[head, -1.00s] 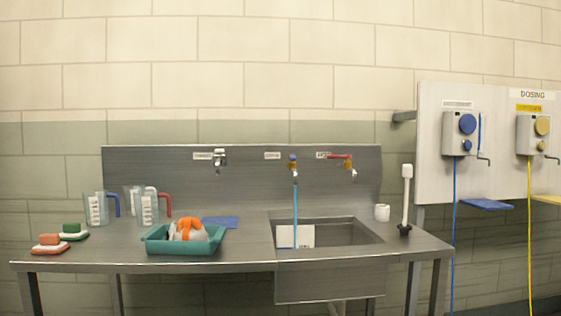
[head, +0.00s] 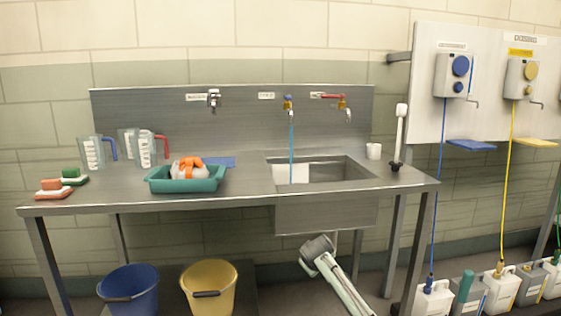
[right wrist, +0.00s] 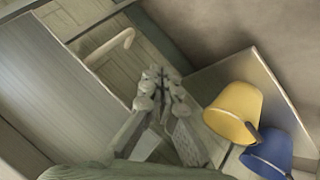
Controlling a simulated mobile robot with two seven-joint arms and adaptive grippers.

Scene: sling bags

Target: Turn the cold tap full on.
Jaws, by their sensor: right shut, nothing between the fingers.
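In the head view, part of my arm shows low in front of the sink, well below the tap. My left gripper is in neither current view.
A red-handled tap (head: 335,98) is right of the cold tap, another tap (head: 213,98) left. A blue bucket (head: 130,290) and yellow bucket (head: 209,288) stand below.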

